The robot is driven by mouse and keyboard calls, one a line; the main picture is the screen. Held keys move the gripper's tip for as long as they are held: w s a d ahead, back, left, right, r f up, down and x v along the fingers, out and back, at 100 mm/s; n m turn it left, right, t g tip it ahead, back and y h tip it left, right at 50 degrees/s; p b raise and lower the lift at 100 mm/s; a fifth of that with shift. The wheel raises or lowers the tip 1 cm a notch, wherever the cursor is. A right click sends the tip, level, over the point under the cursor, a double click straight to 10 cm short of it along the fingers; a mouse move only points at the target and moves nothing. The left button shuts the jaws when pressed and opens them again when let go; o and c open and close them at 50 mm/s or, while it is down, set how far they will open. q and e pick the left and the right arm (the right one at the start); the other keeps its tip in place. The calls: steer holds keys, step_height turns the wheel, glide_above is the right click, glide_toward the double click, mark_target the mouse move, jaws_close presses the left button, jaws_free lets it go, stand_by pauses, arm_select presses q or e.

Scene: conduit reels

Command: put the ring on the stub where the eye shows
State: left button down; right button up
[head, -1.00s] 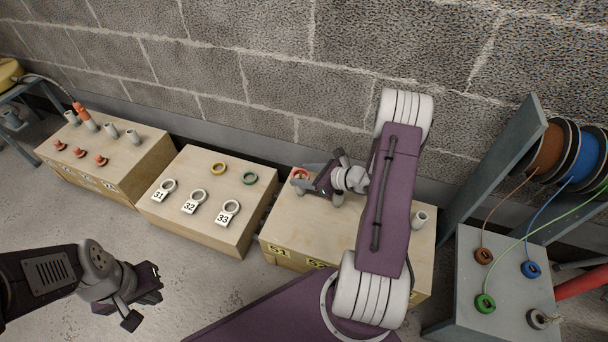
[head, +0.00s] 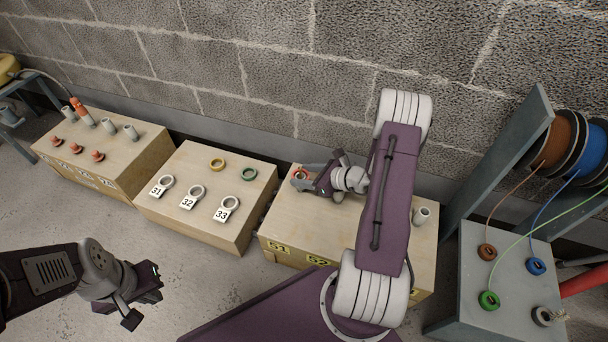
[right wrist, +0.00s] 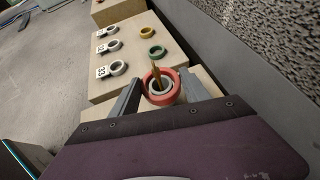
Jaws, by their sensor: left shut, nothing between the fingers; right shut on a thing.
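My right gripper (right wrist: 161,80) is shut on a red ring (right wrist: 150,76) at the wooden block marked 51 and 52 (head: 341,232). In the right wrist view the ring surrounds the round grey mouth of a stub (right wrist: 161,90). A thin brass-coloured eye piece (right wrist: 156,72) sticks up out of that mouth. The ring also shows in the head view (head: 301,172), partly hidden by the fingers. I cannot tell how far down the stub it sits. Another grey stub (head: 421,215) stands at the block's right end. My left gripper (head: 146,294) is shut and empty, over the floor.
The middle block (head: 213,235) carries a yellow ring (head: 217,164), a green ring (head: 249,174) and grey rings tagged 31, 32 and 33. The left block (head: 150,158) holds grey stubs and red pieces. Cable reels (head: 556,148) stand at right above a grey table (head: 505,270).

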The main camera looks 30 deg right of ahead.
steer(key=shift+f+b, duration=0.75)
steer(key=shift+f, duration=0.25)
steer(key=shift+s+f, duration=0.1)
steer(key=shift+f, duration=0.05)
stand_by(0.3)
steer(key=shift+r+p, duration=0.65)
steer(key=shift+r, duration=0.1)
step_height(320, 180, up, 10)
steer(key=p, duration=0.8)
steer(key=shift+r+p, duration=0.15)
steer(key=shift+p, duration=0.25)
steer(key=shift+r, duration=0.1)
steer(key=shift+r, duration=0.1)
step_height(320, 180, down, 7)
steer(key=b, duration=0.5)
steer(key=shift+b, duration=0.3)
stand_by(2.8)
